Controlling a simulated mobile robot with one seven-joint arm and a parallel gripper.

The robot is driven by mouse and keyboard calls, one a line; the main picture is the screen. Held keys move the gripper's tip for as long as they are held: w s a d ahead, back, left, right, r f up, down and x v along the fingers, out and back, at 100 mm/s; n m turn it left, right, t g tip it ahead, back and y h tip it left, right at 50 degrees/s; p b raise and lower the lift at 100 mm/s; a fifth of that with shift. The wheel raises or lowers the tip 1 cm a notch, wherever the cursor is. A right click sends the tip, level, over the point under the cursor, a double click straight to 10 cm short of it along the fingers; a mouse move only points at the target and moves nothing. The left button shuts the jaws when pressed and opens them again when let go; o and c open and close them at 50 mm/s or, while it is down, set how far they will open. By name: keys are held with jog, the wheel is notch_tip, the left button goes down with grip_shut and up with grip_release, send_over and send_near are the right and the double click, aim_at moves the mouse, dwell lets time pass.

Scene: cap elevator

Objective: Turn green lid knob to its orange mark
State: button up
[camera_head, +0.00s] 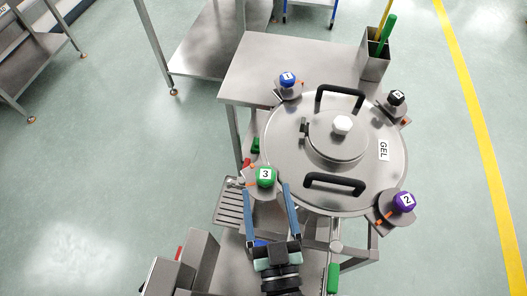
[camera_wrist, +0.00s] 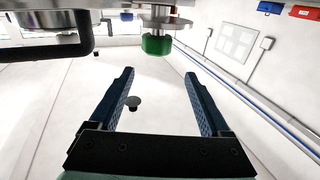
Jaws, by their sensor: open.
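The green knob (camera_head: 266,177), labelled 3, sits on a small grey plate at the lower left of the round steel lid (camera_head: 285,150). A small orange mark (camera_head: 251,184) shows on the plate at the knob's left. My gripper (camera_head: 267,190) is open and empty, its two blue fingers pointing at the knob with one fingertip toward each side. In the wrist view, the green knob (camera_wrist: 157,45) shows ahead of the gap between the fingertips (camera_wrist: 160,73) and a little above it in the picture. I cannot tell whether the fingers touch anything.
Other knobs around the lid are blue (camera_head: 288,80), black (camera_head: 396,97) and purple (camera_head: 403,202). Two black handles (camera_head: 335,183) and a white knob (camera_head: 342,124) stand on the lid. A steel table (camera_head: 255,60) and a holder (camera_head: 375,62) with sticks are behind.

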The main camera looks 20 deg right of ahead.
aim_at(264, 168)
jog(key=s+f, duration=0.3)
jog(key=shift+g, duration=0.4)
jog(key=p+x, duration=0.1)
jog(key=x, duration=0.3)
jog(key=p+x, duration=0.1)
jog(key=x, duration=0.3)
jog(key=p+x, duration=0.1)
jog(key=x, duration=0.3)
jog(key=shift+w+r, duration=0.15)
jog(key=shift+r, duration=0.1)
jog(key=shift+c, duration=0.2)
grip_shut()
